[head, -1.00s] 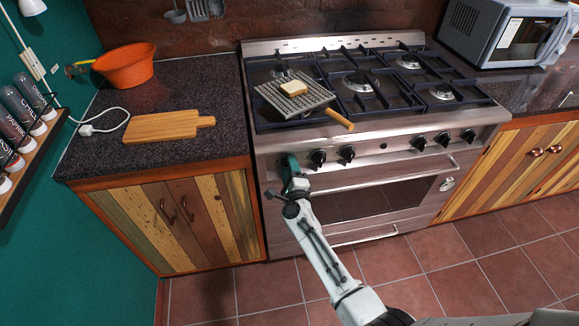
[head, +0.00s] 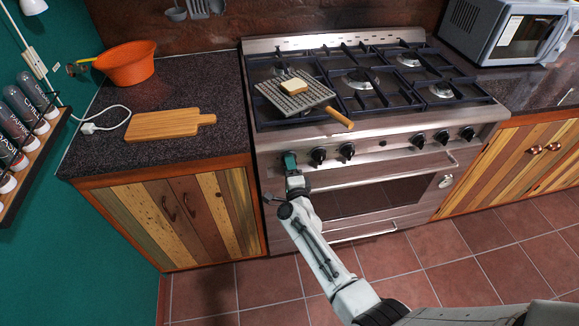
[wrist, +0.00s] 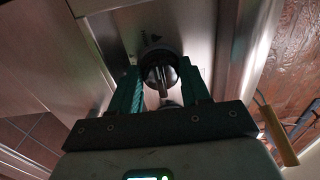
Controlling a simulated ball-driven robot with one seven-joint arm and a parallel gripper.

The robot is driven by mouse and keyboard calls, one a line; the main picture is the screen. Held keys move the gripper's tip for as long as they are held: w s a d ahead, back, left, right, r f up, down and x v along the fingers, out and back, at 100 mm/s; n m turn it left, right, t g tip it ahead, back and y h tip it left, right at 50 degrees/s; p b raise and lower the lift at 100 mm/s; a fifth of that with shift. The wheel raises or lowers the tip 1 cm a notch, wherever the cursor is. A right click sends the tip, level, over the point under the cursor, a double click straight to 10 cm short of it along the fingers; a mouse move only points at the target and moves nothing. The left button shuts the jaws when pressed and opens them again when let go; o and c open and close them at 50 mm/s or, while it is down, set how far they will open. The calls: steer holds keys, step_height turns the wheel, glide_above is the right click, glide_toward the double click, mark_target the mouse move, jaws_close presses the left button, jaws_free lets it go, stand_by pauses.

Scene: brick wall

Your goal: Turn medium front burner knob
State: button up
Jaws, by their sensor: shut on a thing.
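The stove's steel front panel (head: 385,147) carries a row of black knobs. My gripper (head: 290,160) is at the left end of this row and hides the knob there in the head view. In the wrist view my gripper (wrist: 161,84) has its two teal fingers on either side of a round black knob (wrist: 160,70) with a pale grip bar, and is shut on it. Two knobs (head: 319,155) (head: 347,151) stand just right of my gripper. More knobs (head: 442,137) are at the right end. No label shows which burner the held knob serves.
A griddle pan (head: 300,102) with a slice of bread on it sits on the stove's left burners, its wooden handle (head: 340,117) reaching over the front edge. The oven door handle (head: 385,177) runs below the knobs. A cutting board (head: 165,125) lies on the left counter.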

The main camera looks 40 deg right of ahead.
steer(key=shift+f, duration=0.1)
steer(key=o, duration=1)
